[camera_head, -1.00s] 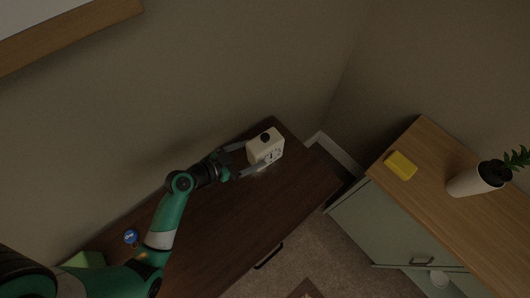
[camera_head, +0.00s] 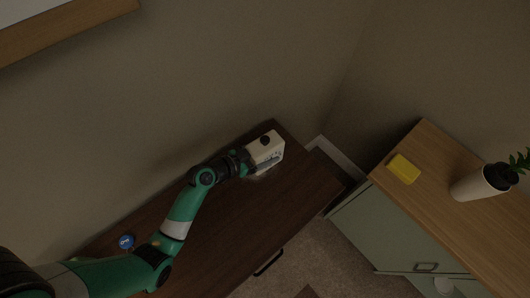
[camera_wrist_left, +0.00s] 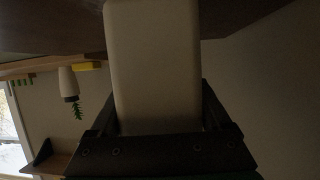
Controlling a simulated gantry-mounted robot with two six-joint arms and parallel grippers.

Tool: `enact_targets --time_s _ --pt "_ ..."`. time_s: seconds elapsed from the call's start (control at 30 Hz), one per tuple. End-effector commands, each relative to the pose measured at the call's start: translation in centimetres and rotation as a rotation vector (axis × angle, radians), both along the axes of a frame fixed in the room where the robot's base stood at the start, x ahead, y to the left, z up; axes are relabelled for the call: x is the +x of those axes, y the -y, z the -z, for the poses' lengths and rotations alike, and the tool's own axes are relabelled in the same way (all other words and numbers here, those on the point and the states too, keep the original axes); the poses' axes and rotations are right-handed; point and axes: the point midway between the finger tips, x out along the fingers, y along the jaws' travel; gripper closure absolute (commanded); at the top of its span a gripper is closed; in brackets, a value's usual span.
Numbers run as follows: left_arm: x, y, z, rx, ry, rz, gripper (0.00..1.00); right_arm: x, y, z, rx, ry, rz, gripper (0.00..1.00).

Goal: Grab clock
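The clock (camera_head: 266,146) is a small cream box with a dark round knob on top. It stands at the far end of the dark wooden cabinet top (camera_head: 225,215). My left gripper (camera_head: 262,160) is at the clock, with its open fingers on either side of it; a finger covers part of the clock's face. In the left wrist view the clock (camera_wrist_left: 152,65) fills the middle, between the two fingers (camera_wrist_left: 160,120). I cannot tell whether the fingers touch its sides. My right gripper is in neither view.
A wall runs close behind the dark cabinet. A blue round object (camera_head: 126,242) lies near my left arm. To the right, a wood-topped green cabinet (camera_head: 440,190) holds a yellow block (camera_head: 403,168) and a white vase with a plant (camera_head: 478,184). A gap separates the cabinets.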

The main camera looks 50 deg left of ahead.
Motion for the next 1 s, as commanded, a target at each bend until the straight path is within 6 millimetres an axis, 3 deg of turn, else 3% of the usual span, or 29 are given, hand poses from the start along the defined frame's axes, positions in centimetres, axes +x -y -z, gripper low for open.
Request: enact_targets --time_s 0.03,0.3,0.67,0.83,1.0 --pt "0.0 0.0 0.0 0.0 0.0 0.0 0.36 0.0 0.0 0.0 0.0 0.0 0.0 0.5" --pt "0.0 0.0 0.0 0.0 0.0 0.0 0.84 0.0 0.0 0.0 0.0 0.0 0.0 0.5" --pt "0.0 0.0 -0.9 0.0 0.003 0.0 0.84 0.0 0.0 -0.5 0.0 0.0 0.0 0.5" --pt "0.0 0.0 -3.6 0.002 0.004 0.0 0.84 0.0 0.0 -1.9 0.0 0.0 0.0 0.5" --pt "-2.6 2.4 -8.1 0.002 0.002 0.004 0.84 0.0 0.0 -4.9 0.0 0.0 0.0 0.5"
